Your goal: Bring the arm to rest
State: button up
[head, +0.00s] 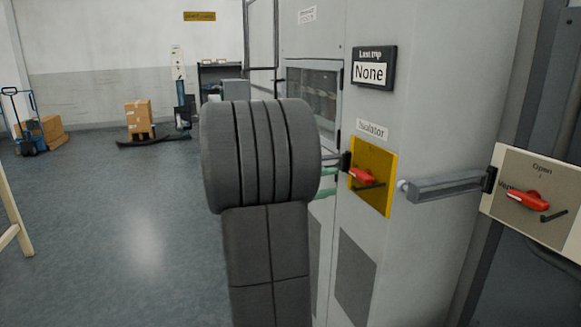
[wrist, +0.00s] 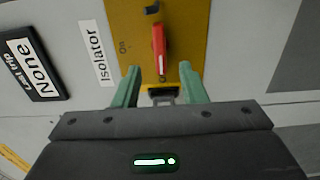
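My gripper (wrist: 160,78) is open in the wrist view, its two green fingers apart with no object clamped between them. The red isolator handle (wrist: 159,48) is just ahead, its lower end between the fingertips in the picture; I cannot tell the depth gap. The handle sits on a yellow plate (wrist: 189,20) with "On" lettering at its left. In the head view my dark arm hides most of the gripper, with bits of green finger (head: 328,171) showing left of the yellow plate (head: 386,163) and red handle (head: 361,175).
A grey bar (head: 445,187) sticks out right of the isolator, near a second panel (head: 536,170) with a red handle (head: 527,201). A "Last trip: None" display (head: 374,68) is above. Boxes (head: 139,117) and a blue trolley (head: 26,125) stand far left.

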aim_at(357, 177)
jog(key=x, duration=0.9)
jog(key=shift+w+d+p, duration=0.1)
jog(key=shift+d+p, duration=0.15)
jog(key=shift+p, duration=0.1)
jog(key=shift+a, duration=0.15)
